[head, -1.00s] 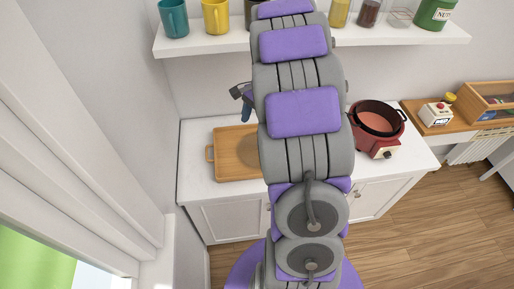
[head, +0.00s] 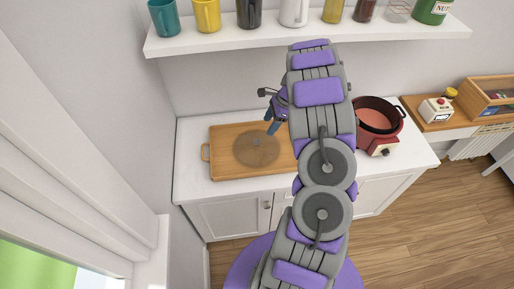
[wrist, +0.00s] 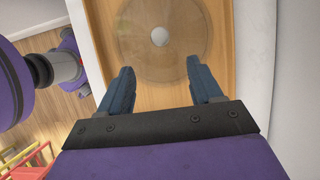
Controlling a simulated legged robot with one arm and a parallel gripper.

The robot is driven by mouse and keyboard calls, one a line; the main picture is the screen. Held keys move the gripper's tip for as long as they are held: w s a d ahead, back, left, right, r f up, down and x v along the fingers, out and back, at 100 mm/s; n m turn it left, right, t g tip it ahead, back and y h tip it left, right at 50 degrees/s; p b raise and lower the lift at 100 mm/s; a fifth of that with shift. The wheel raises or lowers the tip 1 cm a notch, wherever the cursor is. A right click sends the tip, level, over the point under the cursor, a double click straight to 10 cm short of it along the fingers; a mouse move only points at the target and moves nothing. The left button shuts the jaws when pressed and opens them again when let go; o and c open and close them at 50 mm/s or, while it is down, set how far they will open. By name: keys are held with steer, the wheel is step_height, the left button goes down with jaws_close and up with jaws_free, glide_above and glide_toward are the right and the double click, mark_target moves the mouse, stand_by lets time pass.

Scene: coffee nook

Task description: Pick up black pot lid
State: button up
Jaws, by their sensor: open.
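The pot lid (head: 256,152) looks like a see-through, brownish round disc, not plainly black. It lies flat on the wooden tray (head: 225,171). In the wrist view the lid (wrist: 187,27) is at the top, with a small pale knob (wrist: 159,37) at its middle. My gripper (head: 272,128) is above the lid's far right side in the head view. Its two blue fingers (wrist: 160,67) are apart with nothing between them, and the knob shows ahead of the fingertips. The gap in height to the lid is hard to tell.
A dark red pot (head: 378,115) sits on a red cooker (head: 383,149) to the right on the white counter (head: 190,130). A shelf (head: 300,36) with mugs and jars hangs above. A wooden box (head: 487,95) stands far right. A wall closes the left side.

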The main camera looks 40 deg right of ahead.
mark_target(256, 141)
steer(key=x, duration=0.3)
steer(key=shift+d+f, duration=0.15)
steer(key=shift+f, duration=0.2)
steer(key=shift+w+a+f+b, duration=0.15)
steer(key=shift+a+f+b, duration=0.35)
steer(key=shift+a, duration=0.45)
steer(key=shift+a+f, duration=0.1)
steer(key=shift+a, duration=0.25)
steer(key=shift+w+a+f, duration=0.15)
steer(key=shift+a, duration=0.05)
steer(key=f, duration=0.1)
steer(key=w+f, duration=0.1)
steer(key=f, duration=0.1)
steer(key=f+b, duration=0.1)
steer(key=shift+w+d+f, duration=0.2)
steer(key=shift+d+f, duration=0.15)
steer(key=shift+d, duration=0.05)
steer(key=shift+a+r, duration=0.2)
steer(key=shift+a, duration=0.75)
steer(key=shift+c, duration=1.9)
steer(key=shift+d+f, duration=0.2)
steer(key=shift+d, duration=0.5)
steer(key=c, duration=0.4)
steer(key=shift+a, duration=0.15)
steer(key=c, duration=0.4)
steer(key=shift+a+r, duration=0.1)
steer(key=shift+a, duration=0.25)
jaws_close()
